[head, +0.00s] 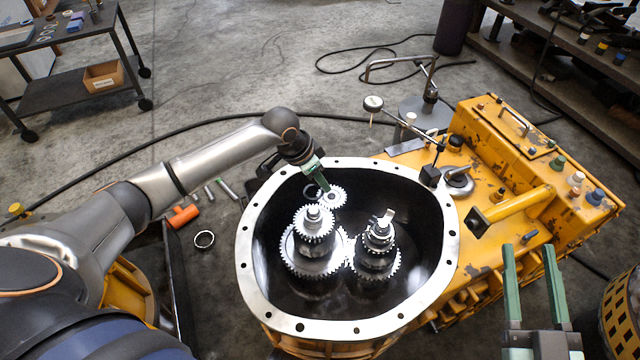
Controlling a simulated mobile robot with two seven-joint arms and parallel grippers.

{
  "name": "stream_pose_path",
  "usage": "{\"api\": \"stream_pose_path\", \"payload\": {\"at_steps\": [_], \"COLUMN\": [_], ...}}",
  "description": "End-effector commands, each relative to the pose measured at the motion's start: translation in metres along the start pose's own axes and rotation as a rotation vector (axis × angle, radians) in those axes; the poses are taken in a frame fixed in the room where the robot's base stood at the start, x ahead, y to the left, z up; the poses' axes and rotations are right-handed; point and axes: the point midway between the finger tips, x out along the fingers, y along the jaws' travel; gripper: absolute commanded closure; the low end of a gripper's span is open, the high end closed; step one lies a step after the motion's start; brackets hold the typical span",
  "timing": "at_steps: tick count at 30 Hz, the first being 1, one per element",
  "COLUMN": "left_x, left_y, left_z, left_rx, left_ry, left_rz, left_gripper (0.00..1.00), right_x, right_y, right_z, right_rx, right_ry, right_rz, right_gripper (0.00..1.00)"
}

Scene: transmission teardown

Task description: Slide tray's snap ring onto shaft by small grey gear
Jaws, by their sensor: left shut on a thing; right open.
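My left gripper (323,186) reaches over the back rim of the open gearbox housing (247,250). It is shut, and its green fingertips are just above the small grey gear (334,198), which lies at the back of the cavity. A thin dark ring (312,191), which looks like the snap ring, shows at the fingertips, left of that gear. The fingers partly hide it. I cannot tell whether it touches the shaft by the gear. My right gripper (530,254) is open and empty, over the right front side of the housing.
Two gear stacks (314,240) (377,248) stand up inside the housing. A dial gauge (373,104) on a jointed arm is behind the rim. An orange hammer (183,216), sockets and a ring (204,239) lie to the left. A cart (75,75) is at back left.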

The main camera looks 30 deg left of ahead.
Motion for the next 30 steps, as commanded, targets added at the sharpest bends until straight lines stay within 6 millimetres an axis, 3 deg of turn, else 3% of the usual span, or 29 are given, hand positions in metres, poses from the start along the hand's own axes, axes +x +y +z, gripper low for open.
{"api": "stream_pose_path", "payload": {"at_steps": [14,30], "left_x": [0.007,0.015], "left_y": [0.000,0.000], "left_z": [0.003,0.007], "left_rx": [0.000,0.000], "left_ry": [0.000,0.000], "left_rz": [-0.001,-0.001], "left_gripper": [1.00,1.00], "right_x": [-0.002,-0.019], "right_y": [0.002,-0.002], "right_z": [-0.053,-0.116], "right_rx": [-0.063,-0.140], "right_ry": [0.218,0.489], "right_rz": [-0.005,-0.021], "right_gripper": [0.50,0.50]}}
